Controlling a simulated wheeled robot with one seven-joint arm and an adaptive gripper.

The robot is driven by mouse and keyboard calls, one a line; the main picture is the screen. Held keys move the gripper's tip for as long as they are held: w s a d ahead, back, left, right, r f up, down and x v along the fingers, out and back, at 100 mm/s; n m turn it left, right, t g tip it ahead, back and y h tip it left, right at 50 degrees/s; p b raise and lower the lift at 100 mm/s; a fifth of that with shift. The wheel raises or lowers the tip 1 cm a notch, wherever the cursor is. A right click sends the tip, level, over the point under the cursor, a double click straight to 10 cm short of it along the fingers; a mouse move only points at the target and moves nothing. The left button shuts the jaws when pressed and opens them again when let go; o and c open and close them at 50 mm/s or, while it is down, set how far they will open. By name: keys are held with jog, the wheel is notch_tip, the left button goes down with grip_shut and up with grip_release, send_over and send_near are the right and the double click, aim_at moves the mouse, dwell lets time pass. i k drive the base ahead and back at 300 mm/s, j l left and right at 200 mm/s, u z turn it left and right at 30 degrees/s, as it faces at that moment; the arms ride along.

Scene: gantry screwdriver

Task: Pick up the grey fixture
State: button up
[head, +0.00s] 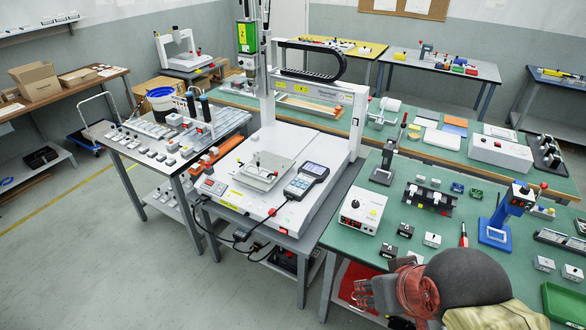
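A grey fixture (262,171), a flat plate with small posts and parts on top, sits on the white bed (232,190) of the gantry screwdriver machine, left of the middle. It lies flat, below the gantry's upright and beside a handheld pendant. My gripper (372,292) seems to be the reddish part at the lower right, in front of the green bench and well apart from the fixture. Its fingers overlap in this view, so I cannot tell whether it is open or shut. Nothing is clearly seen in it.
The pendant (306,180) lies right of the fixture. The gantry column (267,70) and crossbeam (315,88) rise behind it. A parts table (160,160) stands left. The green bench (405,215) at right holds several tools and boxes. The floor at front left is clear.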

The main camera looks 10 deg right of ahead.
aim_at(259, 173)
jog(key=i+j+z, duration=0.3)
jog(key=z, duration=0.2)
jog(key=i+j+z, duration=0.2)
jog(key=j+z, duration=0.25)
jog(key=i+j+z, duration=0.2)
jog(key=j+z, duration=0.3)
jog(key=i+j, duration=0.1)
jog(key=j, duration=0.4)
jog(key=i+j+z, duration=0.1)
jog(key=j, duration=0.4)
jog(key=i+j, duration=0.1)
jog(key=j, duration=0.4)
jog(key=i+j, duration=0.1)
jog(key=j, duration=0.4)
jog(key=z, duration=0.05)
